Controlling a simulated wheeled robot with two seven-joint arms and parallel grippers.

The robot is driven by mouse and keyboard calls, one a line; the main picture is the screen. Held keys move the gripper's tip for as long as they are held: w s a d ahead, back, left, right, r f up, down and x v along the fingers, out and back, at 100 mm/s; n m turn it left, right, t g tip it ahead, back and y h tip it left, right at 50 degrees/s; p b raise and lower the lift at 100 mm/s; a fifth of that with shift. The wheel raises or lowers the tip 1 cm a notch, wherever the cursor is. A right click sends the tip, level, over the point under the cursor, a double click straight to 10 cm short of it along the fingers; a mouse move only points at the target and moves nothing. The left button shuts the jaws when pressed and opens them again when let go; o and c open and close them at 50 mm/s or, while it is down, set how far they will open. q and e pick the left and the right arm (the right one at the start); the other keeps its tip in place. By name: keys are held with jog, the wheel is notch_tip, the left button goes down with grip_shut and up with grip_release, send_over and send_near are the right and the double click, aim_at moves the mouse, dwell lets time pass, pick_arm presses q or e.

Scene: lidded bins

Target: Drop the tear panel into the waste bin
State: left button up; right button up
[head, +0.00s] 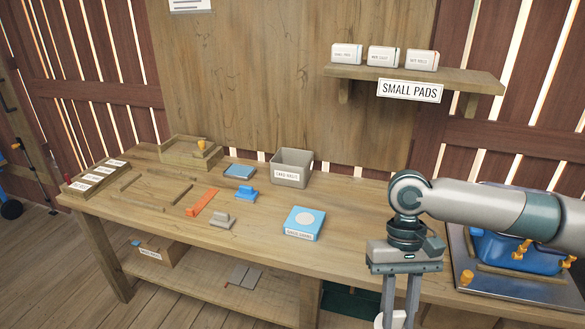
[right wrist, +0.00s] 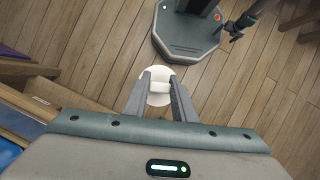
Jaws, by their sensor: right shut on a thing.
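My right gripper (head: 398,318) hangs in front of the bench's near edge, cut off by the bottom of the head view. It is shut on the tear panel, a white round piece (right wrist: 158,73) with a raised tab between the fingertips in the right wrist view. A sliver of the panel (head: 379,321) also shows in the head view. The waste bin (head: 289,166) is a grey open box with a white label, at the back middle of the bench, left of and beyond the gripper. A dark part, apparently my left gripper (right wrist: 236,28), shows small and unclear in the right wrist view.
A blue box with a pale round top (head: 304,220) stands on the bench before the bin. Blue, orange and grey tools lie to its left. A blue fixture (head: 515,252) sits on a tray at right. A shelf (head: 455,78) with several small boxes hangs above.

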jog(key=shift+f, duration=0.1)
dwell(0.4)
jog(key=w+x, duration=0.1)
jog(key=x, duration=1.3)
jog(key=shift+w+f, duration=0.25)
jog(key=shift+f, duration=0.1)
